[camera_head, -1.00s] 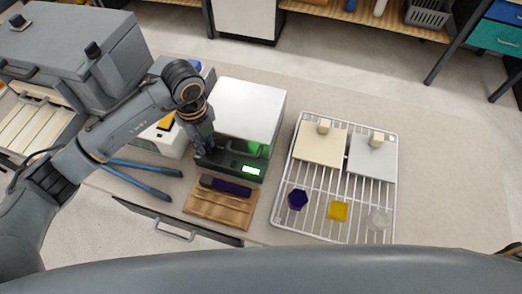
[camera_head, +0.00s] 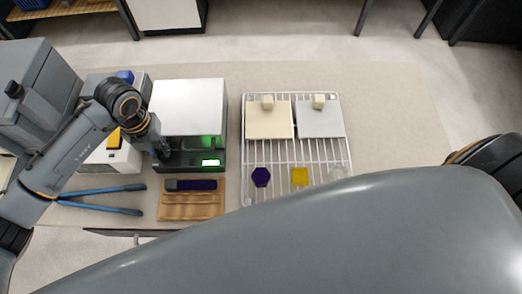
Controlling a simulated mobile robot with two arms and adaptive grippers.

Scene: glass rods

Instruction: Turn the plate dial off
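The plate device (camera_head: 189,105) has a white top and a dark front with a lit green-white display (camera_head: 210,162) and a green glow above it. My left gripper (camera_head: 162,154) points down at the left end of this front. The arm and gripper cover that area, so the dial itself is hidden. I cannot tell whether the gripper touches the dial, or whether its fingers are open or shut. My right gripper is not in view; only a dark part of my body shows at the right edge.
A wire rack (camera_head: 347,140) on the right holds a cream plate (camera_head: 268,122), a grey plate (camera_head: 320,122), and small purple and yellow pieces. A wooden holder (camera_head: 192,208) with a dark bar lies in front of the device. Blue-handled tongs (camera_head: 105,190) lie left. Grey body covers the foreground.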

